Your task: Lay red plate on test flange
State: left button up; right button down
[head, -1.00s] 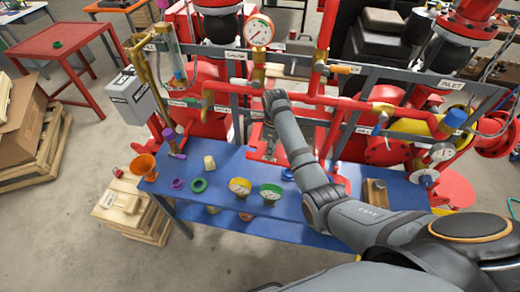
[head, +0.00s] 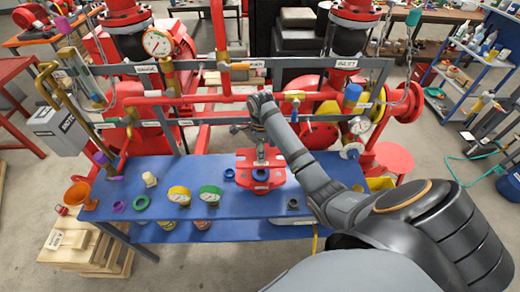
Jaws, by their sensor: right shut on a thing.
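The red plate (head: 274,157) is held in my right gripper (head: 261,153) near the middle of the head view. My right gripper is shut on it, with the fingers pointing down, and partly covers it. The red test flange (head: 245,183) stands on the blue bench, with a blue ring on its middle and a small label at its front. The plate appears just above and behind the flange; whether they touch cannot be told. My left gripper is not in view.
Red pipes (head: 210,101) run close behind.

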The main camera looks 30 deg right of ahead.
notch_tip(320, 180, down, 3)
jog(key=shift+s+r, duration=0.15)
jog(key=shift+r, duration=0.05)
jog(key=shift+f, duration=0.6)
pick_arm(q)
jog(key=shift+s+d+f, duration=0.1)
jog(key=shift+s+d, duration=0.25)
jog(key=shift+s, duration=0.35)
pick_arm(e)
jog(key=shift+f, duration=0.25)
pick_arm(q)
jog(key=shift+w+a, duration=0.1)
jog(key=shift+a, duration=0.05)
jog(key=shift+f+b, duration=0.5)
jog(key=shift+b, duration=0.05)
pick_arm(e)
jog(key=shift+f, duration=2.15)
jog(key=c, duration=0.9)
grip_release()
jog(key=shift+c, duration=0.2)
